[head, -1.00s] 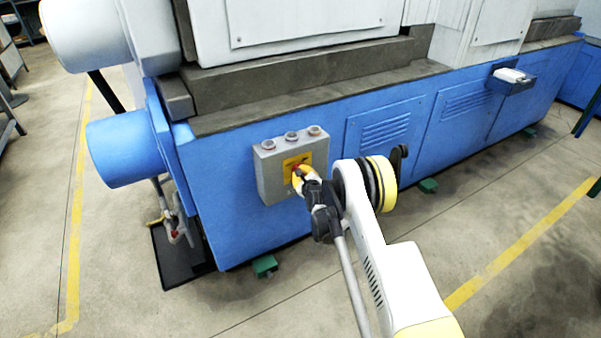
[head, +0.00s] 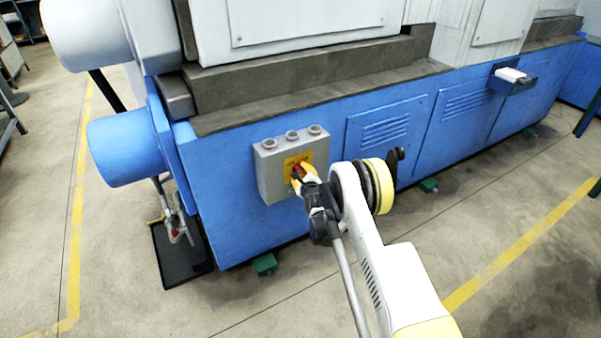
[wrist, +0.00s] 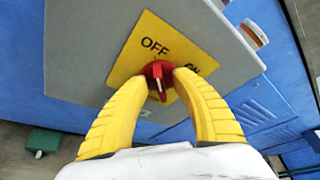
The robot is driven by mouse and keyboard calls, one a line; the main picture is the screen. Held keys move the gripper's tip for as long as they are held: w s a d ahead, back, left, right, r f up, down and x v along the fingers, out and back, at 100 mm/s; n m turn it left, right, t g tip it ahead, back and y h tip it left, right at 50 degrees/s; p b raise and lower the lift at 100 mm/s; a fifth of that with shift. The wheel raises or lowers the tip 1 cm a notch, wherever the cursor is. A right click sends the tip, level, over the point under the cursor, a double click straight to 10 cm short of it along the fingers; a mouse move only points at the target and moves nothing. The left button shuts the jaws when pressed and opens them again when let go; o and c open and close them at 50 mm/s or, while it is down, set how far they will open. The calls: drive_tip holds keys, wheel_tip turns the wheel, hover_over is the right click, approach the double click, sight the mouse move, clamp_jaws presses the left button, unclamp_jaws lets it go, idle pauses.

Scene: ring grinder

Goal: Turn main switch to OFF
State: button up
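The main switch is a red rotary knob (wrist: 158,76) on a yellow plate (wrist: 136,64) marked OFF above it and ON to its upper right in the wrist view. The knob's pale line runs roughly up and down, about in line with OFF; I cannot tell which end is the pointer. The plate sits on a grey control box (head: 270,178) on the blue machine. My gripper (wrist: 161,78) has its yellow fingers closed in on both sides of the knob, apparently touching it. In the head view my gripper (head: 301,178) covers most of the knob.
Several round buttons (head: 292,135) line the top of the box. The blue machine base (head: 240,230) stretches to the right with vented panels. A dark tray (head: 182,260) and pipes stand at its left end.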

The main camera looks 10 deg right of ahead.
drive_tip(key=v, duration=0.7)
drive_tip(key=shift+s, duration=0.2)
drive_tip(key=shift+r, duration=0.1)
